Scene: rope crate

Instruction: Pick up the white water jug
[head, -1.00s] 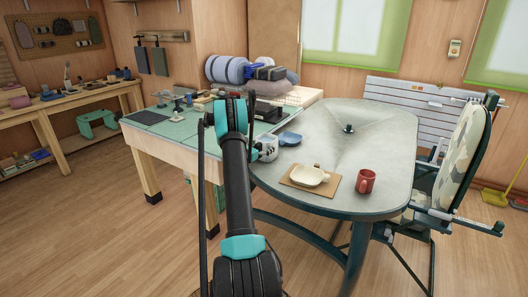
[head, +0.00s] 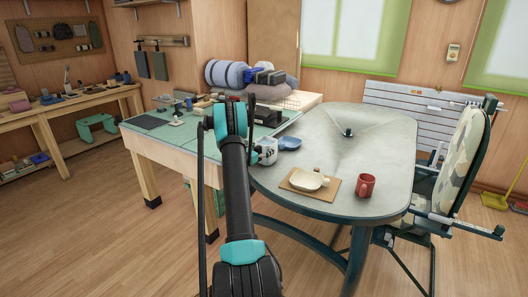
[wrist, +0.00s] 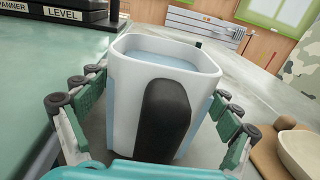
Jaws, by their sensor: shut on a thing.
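The white water jug (wrist: 134,100) fills the middle of the wrist view. It stands upright, with a dark handle (wrist: 166,118) facing me and pale blue water (wrist: 160,52) inside. My gripper (wrist: 150,112) has one finger on each side of the jug and is shut on it. In the head view the jug (head: 267,152) shows at the table's left edge, partly hidden behind my arm. I cannot tell whether its base touches the table.
A camouflage chair (head: 468,155) stands at right.

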